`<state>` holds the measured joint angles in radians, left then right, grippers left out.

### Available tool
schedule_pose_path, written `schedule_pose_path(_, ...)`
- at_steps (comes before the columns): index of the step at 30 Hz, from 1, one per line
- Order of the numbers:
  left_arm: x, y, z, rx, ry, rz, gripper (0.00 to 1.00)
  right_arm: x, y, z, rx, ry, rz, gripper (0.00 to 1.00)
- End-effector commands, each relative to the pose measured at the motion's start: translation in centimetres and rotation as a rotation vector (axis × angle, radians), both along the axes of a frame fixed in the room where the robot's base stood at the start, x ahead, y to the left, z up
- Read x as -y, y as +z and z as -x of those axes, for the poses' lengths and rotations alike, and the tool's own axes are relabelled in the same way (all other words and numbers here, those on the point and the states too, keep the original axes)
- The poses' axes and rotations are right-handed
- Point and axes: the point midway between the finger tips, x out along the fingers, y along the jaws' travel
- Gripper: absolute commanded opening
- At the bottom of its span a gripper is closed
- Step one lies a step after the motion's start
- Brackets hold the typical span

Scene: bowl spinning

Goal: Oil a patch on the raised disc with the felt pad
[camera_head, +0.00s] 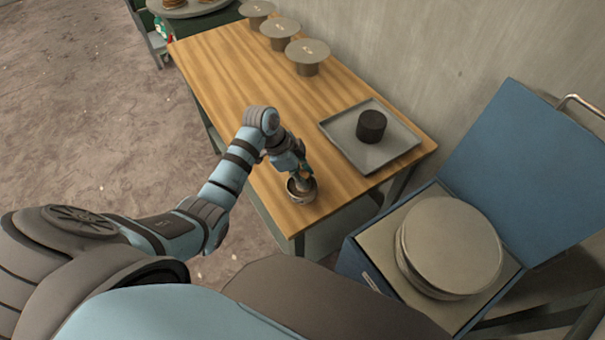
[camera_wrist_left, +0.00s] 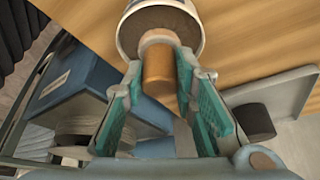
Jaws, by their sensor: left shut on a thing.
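My left gripper (camera_head: 297,177) is over the front end of the wooden table, at a small round tin (camera_head: 302,192) with a pale rim and dark brown inside. It is shut on the tan cylindrical handle (camera_wrist_left: 158,70) of what seems to be the felt pad. In the left wrist view the handle stands between the teal fingers and its far end is at the tin (camera_wrist_left: 192,14). The pad's face is hidden. Three grey discs on stands are at the back of the table: near (camera_head: 307,49), middle (camera_head: 279,27) and far (camera_head: 257,8). I cannot tell which one is meant.
A grey tray (camera_head: 340,131) holding a black cylinder (camera_head: 371,126) lies on the table's right side. A blue box (camera_head: 356,262) with its lid open holds a stack of round grey discs (camera_head: 452,243). A wall runs behind. The middle of the table (camera_head: 250,75) is clear.

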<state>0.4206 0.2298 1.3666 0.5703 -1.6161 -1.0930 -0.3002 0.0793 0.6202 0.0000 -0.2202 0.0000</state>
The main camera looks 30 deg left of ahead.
Motion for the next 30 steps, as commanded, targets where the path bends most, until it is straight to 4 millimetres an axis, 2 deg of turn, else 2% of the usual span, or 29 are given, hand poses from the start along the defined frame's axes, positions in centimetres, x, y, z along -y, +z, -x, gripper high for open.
schedule_pose_path(14, 0.0, 5.2, 0.0, -0.001, 0.0, 0.0, 0.03, 0.1, 5.8, 0.0, 0.0, 0.001, 0.001, 0.4)
schedule_pose_path(21, 0.0, 7.0, 0.0, -0.001, 0.0, 0.0, 0.03, 0.1, 6.3, 0.0, 0.0, 0.0, 0.001, 0.4)
schedule_pose_path(30, 0.0, 6.9, 0.0, -0.001, 0.0, 0.0, 0.03, 0.1, 6.2, 0.0, 0.0, 0.001, 0.001, 0.4)
